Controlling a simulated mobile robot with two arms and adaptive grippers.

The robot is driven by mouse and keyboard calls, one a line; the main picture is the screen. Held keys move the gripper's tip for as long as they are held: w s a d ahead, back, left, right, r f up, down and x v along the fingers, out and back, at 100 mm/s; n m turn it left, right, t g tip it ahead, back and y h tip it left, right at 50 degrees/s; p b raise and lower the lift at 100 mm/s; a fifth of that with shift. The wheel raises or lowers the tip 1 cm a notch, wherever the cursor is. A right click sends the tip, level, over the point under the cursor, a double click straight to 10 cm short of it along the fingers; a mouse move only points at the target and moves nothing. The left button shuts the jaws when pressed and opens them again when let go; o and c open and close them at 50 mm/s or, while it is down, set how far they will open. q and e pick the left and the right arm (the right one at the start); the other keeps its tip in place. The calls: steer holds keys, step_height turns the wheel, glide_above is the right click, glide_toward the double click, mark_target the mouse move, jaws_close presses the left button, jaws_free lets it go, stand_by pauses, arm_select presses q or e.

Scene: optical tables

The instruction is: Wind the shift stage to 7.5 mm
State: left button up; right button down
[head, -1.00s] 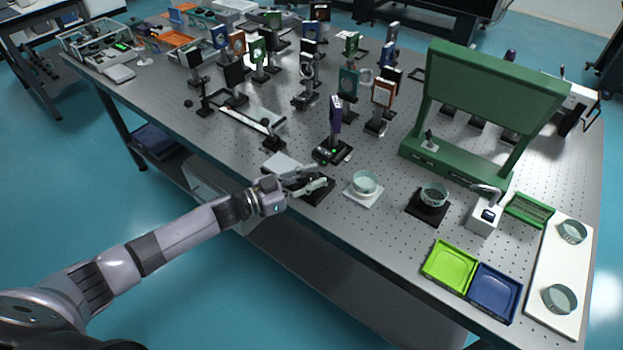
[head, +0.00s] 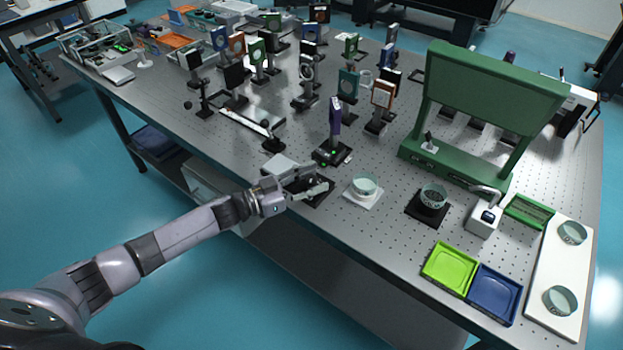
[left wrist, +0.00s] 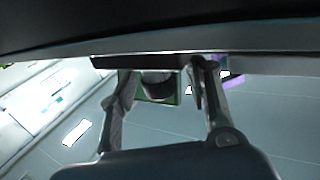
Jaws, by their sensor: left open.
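My left gripper (head: 324,177) is open at the table's near edge, over a low dark block (head: 318,199). In the left wrist view its two fingers (left wrist: 160,80) stand on either side of a dark rounded knob (left wrist: 157,88) with a green-edged plate behind it. I cannot tell whether either finger touches the knob. Just beyond the gripper stands a purple upright plate (head: 335,115) on a black base (head: 332,152) with small green lights. I cannot make out which part is the shift stage or read any scale. My right gripper is not in view.
A glass dish on a white pad (head: 363,198) sits right of the gripper, with another dish (head: 433,195) on a black pad beyond. Green and blue trays (head: 495,292) lie near the front right. Several optic mounts and a green frame (head: 495,85) stand behind.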

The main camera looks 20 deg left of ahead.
arm_select(q)
steer(key=v, duration=1.2)
stand_by(0.3)
